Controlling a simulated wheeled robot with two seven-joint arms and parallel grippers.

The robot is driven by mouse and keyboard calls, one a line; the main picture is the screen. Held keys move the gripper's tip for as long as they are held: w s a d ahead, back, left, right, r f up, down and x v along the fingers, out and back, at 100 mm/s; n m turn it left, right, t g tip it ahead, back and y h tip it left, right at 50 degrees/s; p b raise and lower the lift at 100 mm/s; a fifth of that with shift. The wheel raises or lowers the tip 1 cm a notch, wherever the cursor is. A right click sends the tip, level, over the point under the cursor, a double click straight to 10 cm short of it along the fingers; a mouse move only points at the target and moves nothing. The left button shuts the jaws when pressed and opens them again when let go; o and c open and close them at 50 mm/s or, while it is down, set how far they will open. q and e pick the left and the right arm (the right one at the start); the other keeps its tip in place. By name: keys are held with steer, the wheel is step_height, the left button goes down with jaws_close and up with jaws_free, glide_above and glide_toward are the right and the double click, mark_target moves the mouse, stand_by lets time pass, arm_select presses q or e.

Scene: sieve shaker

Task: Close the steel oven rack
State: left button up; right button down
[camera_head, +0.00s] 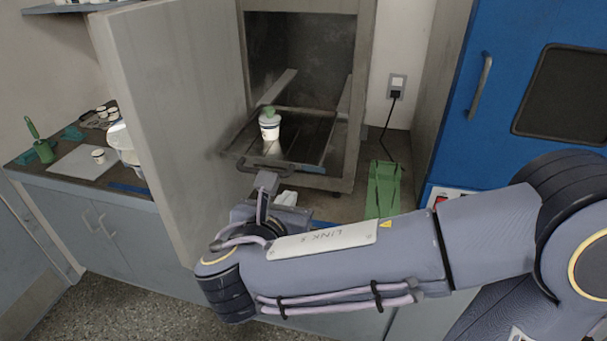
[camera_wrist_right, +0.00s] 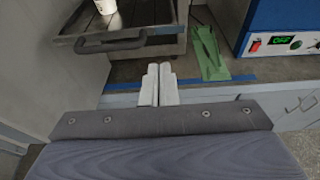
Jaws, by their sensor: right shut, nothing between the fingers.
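The steel oven rack (camera_head: 312,150) is a dark tray that sticks out of the open oven (camera_head: 365,80) toward me. Its dark handle (camera_head: 262,168) is at the front edge and also shows in the right wrist view (camera_wrist_right: 110,45). A white cup (camera_head: 269,128) with a green top stands on the rack. My right gripper (camera_wrist_right: 159,72) is shut and empty. Its fingertips are in front of the rack, to the right of the handle in the right wrist view, and appear apart from it. My left gripper is not in view.
The oven door (camera_head: 165,110) stands wide open to the left of the rack. A green object (camera_head: 383,188) lies on the counter to the right. A blue machine (camera_head: 515,130) stands at the far right. A white tray (camera_head: 85,163) and small cups are on the left counter.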

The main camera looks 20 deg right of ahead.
mark_target(305, 170)
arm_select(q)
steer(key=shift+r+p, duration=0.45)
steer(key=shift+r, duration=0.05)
arm_select(e)
steer(key=shift+r+x, duration=0.15)
steer(key=shift+x, duration=1.55)
steer(key=shift+r+x, duration=0.15)
steer(key=shift+x, duration=1.6)
steer(key=shift+r+x, duration=0.15)
steer(key=shift+x, duration=1.55)
steer(key=shift+w+d, duration=0.1)
steer(key=shift+d, duration=0.05)
